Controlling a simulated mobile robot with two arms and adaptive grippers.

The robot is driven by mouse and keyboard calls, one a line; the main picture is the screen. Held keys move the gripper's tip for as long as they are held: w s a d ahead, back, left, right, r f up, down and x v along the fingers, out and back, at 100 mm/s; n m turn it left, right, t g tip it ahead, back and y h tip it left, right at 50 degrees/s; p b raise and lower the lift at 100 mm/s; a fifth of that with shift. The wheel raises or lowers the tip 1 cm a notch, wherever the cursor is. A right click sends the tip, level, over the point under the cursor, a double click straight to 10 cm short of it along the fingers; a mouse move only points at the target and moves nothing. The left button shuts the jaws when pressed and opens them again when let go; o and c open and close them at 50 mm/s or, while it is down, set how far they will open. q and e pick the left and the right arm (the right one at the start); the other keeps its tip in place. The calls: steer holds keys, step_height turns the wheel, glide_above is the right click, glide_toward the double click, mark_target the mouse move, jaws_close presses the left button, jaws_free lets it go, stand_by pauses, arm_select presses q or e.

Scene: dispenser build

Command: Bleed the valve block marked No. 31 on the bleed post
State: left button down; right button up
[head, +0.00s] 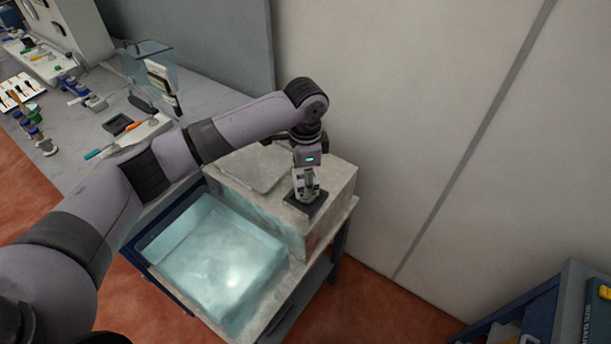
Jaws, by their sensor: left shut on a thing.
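My left gripper (307,185) points straight down over a dark square base (318,207) on top of a pale grey housing beside a basin. It is shut on a small part, likely a valve block, mostly hidden between the fingers. No number can be read on it. I cannot tell whether the part touches the dark base. The dark base may be the bleed post, but I see no label. My right gripper is not in view.
The pale blue basin (215,262) lies in front of the grey housing (335,185) on a dark-framed stand. A grey bench (200,85) at the upper left carries several tools and fittings. A blue shelf (540,312) stands at lower right. A pale wall rises close behind.

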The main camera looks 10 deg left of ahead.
arm_select(q)
steer(key=shift+f, duration=0.6)
steer(key=c, duration=1.2)
jaws_free()
steer(key=shift+o, duration=0.6)
step_height(320, 180, up, 6)
steer(key=p, duration=0.6)
steer(key=shift+f, duration=0.1)
steer(key=shift+r+p, duration=0.65)
steer(key=shift+r, duration=1.95)
